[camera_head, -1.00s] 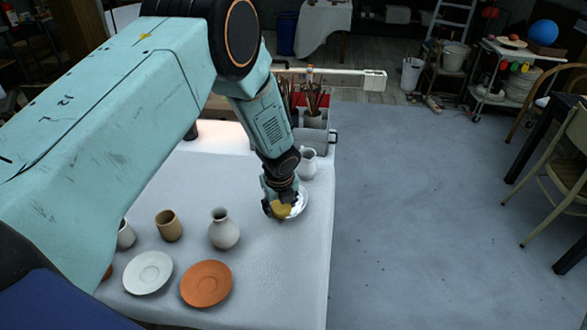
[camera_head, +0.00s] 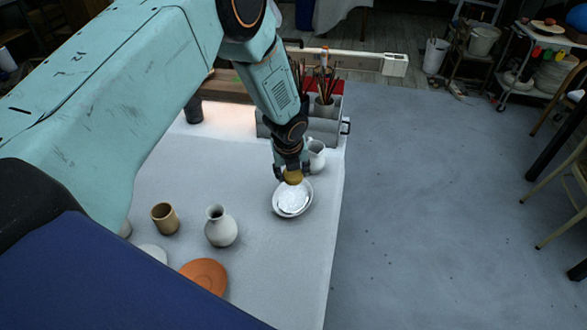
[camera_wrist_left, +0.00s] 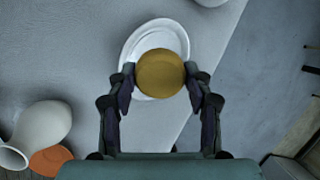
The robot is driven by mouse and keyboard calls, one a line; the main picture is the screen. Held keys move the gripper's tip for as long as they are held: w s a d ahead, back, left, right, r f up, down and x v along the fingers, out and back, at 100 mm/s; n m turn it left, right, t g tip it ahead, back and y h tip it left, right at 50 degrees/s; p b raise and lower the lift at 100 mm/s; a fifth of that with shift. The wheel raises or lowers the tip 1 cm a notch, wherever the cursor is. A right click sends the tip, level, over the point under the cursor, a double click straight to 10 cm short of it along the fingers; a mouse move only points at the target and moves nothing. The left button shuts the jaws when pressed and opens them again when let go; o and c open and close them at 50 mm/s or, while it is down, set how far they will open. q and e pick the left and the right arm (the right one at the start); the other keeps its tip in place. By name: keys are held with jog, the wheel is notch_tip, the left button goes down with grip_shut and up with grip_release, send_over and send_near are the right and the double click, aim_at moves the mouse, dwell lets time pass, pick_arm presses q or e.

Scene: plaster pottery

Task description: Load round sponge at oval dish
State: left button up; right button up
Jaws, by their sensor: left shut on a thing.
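The round yellow sponge (camera_head: 293,176) is held between the fingers of my left gripper (camera_head: 292,172). In the left wrist view the sponge (camera_wrist_left: 160,73) sits between both fingertips of the gripper (camera_wrist_left: 160,80). The white oval dish (camera_head: 280,209) stands on the table just below and in front of the sponge. In the left wrist view the dish (camera_wrist_left: 133,47) shows behind the sponge, which covers part of it. The sponge looks raised above the dish's far edge. My right gripper is not in view.
A white jug (camera_head: 317,156) stands close behind the gripper, near a grey holder with brushes (camera_head: 325,105). A grey vase (camera_head: 221,228), a tan cup (camera_head: 164,218) and an orange plate (camera_head: 205,274) stand to the left. The table's right edge is near the dish.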

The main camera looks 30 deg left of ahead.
aim_at(291, 183)
pick_arm(q)
jog(key=shift+s+d+f+b, duration=0.25)
jog(key=shift+d+f+b, duration=0.05)
jog(key=shift+f+b, duration=0.1)
jog(key=shift+s+a+f+b, duration=0.1)
jog(key=shift+f+b, duration=0.15)
jog(key=shift+b, duration=0.1)
jog(key=f+b, duration=0.2)
jog(key=shift+a+f, duration=0.3)
jog(key=shift+f, duration=0.05)
jog(key=shift+d+f+b, duration=0.2)
jog(key=shift+f+b, duration=0.4)
jog(key=shift+b, duration=0.1)
jog(key=shift+f+b, duration=0.35)
jog(key=shift+f, duration=0.2)
jog(key=shift+a+f, duration=0.15)
jog(key=shift+f, duration=0.4)
jog(key=shift+w+f+b, duration=0.15)
jog(key=shift+w+b, duration=0.05)
jog(key=shift+b, duration=0.1)
jog(key=shift+s+d, duration=0.1)
jog(key=shift+d, duration=0.1)
